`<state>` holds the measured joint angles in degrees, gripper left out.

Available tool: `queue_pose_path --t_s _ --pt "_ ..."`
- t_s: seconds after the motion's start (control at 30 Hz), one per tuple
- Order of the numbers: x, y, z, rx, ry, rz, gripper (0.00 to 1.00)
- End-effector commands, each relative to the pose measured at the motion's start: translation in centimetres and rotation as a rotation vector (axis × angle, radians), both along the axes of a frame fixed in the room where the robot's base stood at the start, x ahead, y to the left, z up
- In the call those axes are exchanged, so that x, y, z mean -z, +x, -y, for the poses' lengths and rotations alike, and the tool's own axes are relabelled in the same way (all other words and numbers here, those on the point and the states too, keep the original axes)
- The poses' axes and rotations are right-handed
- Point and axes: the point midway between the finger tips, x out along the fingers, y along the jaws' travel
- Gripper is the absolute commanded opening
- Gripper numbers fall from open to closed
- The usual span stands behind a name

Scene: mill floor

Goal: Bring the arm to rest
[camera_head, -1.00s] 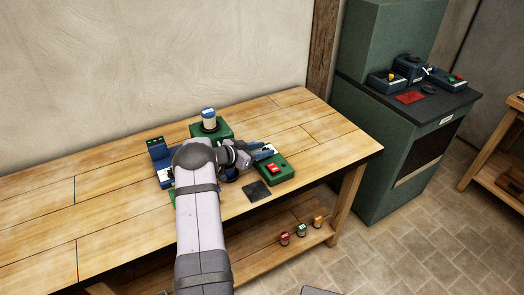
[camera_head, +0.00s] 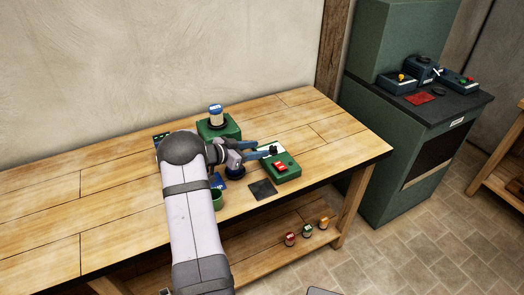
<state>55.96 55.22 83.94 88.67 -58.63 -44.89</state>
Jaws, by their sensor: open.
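My gripper (camera_head: 266,151) is open over the wooden workbench (camera_head: 80,207), with its fingers pointing right. No object shows between its fingers. It is close to a green box with a red switch (camera_head: 281,168) and a pale plate (camera_head: 272,146); I cannot tell whether it touches either.
A green block (camera_head: 219,128) carrying a white and blue spool (camera_head: 215,115) stands behind my gripper. A green cup (camera_head: 216,198) is beside my arm. A dark square (camera_head: 263,189) lies near the front edge. A green cabinet (camera_head: 385,150) stands right. The bench's left is clear.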

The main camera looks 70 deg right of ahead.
Motion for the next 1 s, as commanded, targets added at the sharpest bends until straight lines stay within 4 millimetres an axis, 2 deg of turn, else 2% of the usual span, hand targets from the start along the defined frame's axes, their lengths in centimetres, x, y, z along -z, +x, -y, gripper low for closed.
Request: queue_pose_path --t_s 0.53,0.67,0.77,0.83,0.97,1.0 --pt "-0.2 0.3 -0.4 0.0 0.0 0.0 0.42" --pt "-1.2 1.6 -0.3 -0.035 -0.008 0.016 0.42" --pt "-2.9 4.1 -0.3 -0.106 -0.02 0.048 0.42" --pt "-4.7 6.8 -0.5 -0.18 -0.03 0.082 0.42" --pt "-7.1 13.8 -2.7 -0.397 -0.011 0.133 0.42" --pt "-7.9 16.1 -3.9 -0.471 0.002 0.148 0.42"
